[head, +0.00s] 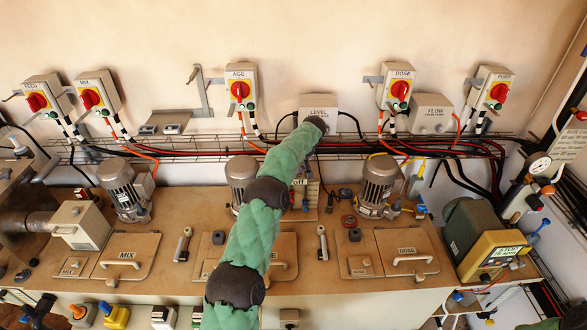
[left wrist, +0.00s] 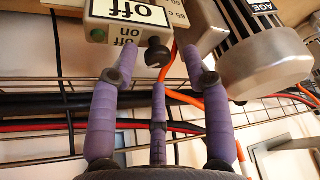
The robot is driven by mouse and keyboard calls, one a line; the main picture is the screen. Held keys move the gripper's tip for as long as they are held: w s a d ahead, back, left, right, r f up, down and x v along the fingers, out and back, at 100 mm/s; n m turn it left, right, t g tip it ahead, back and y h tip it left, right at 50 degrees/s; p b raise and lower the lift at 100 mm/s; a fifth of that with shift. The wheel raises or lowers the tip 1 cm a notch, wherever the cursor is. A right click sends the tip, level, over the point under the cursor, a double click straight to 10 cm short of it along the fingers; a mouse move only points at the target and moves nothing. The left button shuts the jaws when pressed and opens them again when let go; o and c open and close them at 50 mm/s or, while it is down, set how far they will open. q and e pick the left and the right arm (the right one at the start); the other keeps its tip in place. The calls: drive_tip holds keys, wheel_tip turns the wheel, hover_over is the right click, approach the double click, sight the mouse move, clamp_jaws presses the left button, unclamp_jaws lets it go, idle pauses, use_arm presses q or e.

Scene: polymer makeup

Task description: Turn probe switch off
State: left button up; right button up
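The probe switch is a small grey box (left wrist: 125,30) with "off" and "on" labels, upside down in the left wrist view, and a round black knob (left wrist: 157,53). An "Off" label of it (head: 299,182) shows in the head view just right of my green arm, below the LEVEL box. My left gripper (left wrist: 158,62) has purple fingers spread apart, with the knob between the two outer fingertips in the picture. I cannot tell whether any finger touches the switch. In the head view my arm hides this gripper. My right gripper is in neither view.
The LEVEL box (head: 318,105) is on the wall at the arm's far end. Wire racks (head: 200,147) with red, black and orange cables run along the wall. Motors (head: 380,182) stand on either side of the arm. The AGE switch (head: 240,90) is up left.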

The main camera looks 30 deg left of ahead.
use_arm(q)
drive_tip(key=shift+d+f, duration=0.1)
drive_tip(key=shift+f, duration=0.05)
drive_tip(key=v, duration=1.2)
drive_tip(key=shift+f, duration=0.1)
